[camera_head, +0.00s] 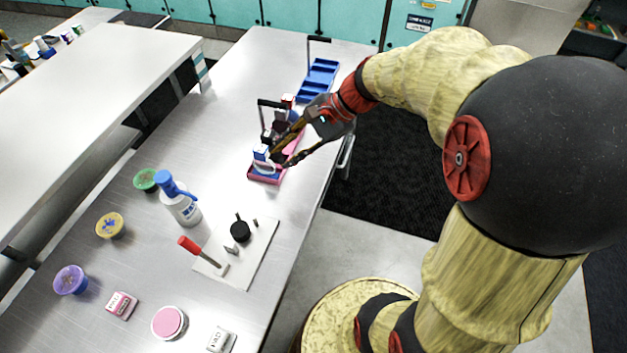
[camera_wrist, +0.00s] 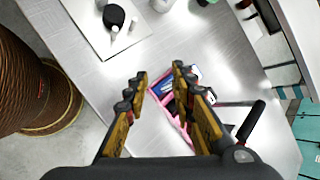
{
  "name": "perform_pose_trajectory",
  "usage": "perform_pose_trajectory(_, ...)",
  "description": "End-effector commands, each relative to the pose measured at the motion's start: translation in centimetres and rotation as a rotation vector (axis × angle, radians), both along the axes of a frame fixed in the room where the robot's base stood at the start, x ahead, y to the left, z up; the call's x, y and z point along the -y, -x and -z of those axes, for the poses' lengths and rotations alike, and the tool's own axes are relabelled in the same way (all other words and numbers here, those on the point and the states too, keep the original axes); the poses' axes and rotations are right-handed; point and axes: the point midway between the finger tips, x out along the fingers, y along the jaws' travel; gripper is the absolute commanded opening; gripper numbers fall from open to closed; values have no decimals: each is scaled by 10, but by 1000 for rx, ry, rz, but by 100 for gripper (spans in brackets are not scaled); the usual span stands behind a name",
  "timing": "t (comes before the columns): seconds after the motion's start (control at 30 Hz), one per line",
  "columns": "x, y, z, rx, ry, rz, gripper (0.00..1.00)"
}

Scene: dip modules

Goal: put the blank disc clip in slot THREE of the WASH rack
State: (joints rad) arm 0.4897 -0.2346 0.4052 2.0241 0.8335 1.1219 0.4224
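A pink rack (camera_head: 264,180) stands near the right edge of the metal table, with several small clips or blocks in it; it also shows below my fingertips in the wrist view (camera_wrist: 184,134). A blue rack (camera_head: 322,68) with compartments stands farther back. Each rack has a black bar handle. I cannot read which is the WASH rack or its slot numbers. I cannot tell which piece is the blank disc clip. My gripper (camera_head: 279,158) is over the pink rack, its fingers apart; the wrist view shows nothing held between the fingertips (camera_wrist: 159,77).
A white board (camera_head: 252,265) with a red-handled lever and black knob stands nearer. A white bottle with blue top (camera_head: 180,203), lidded tubs (camera_head: 110,225) and small boxes (camera_head: 121,305) stand to the left and front. A raised shelf (camera_head: 90,75) runs along the left.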

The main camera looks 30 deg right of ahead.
Motion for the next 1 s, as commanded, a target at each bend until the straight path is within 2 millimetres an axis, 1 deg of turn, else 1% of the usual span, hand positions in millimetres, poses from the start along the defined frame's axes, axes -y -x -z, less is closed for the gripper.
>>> perform_pose_trajectory(0.03,-19,22,-11,53,112,-125,25)
perform_pose_trajectory(0.07,-25,35,-15,82,182,-197,25)
perform_pose_trajectory(0.1,-32,52,-19,122,273,-295,25)
perform_pose_trajectory(0.17,-39,76,-26,189,409,-439,25)
perform_pose_trajectory(0.2,-41,91,-31,236,500,-532,25)
perform_pose_trajectory(0.3,-40,122,-42,346,708,-743,25)
perform_pose_trajectory(0.4,-34,142,-51,440,879,-906,25)
perform_pose_trajectory(0.5,-29,153,-58,504,997,-1013,25)
perform_pose_trajectory(0.6,-26,158,-62,537,1062,-1069,25)
perform_pose_trajectory(1.0,-24,159,-63,543,1082,-1086,25)
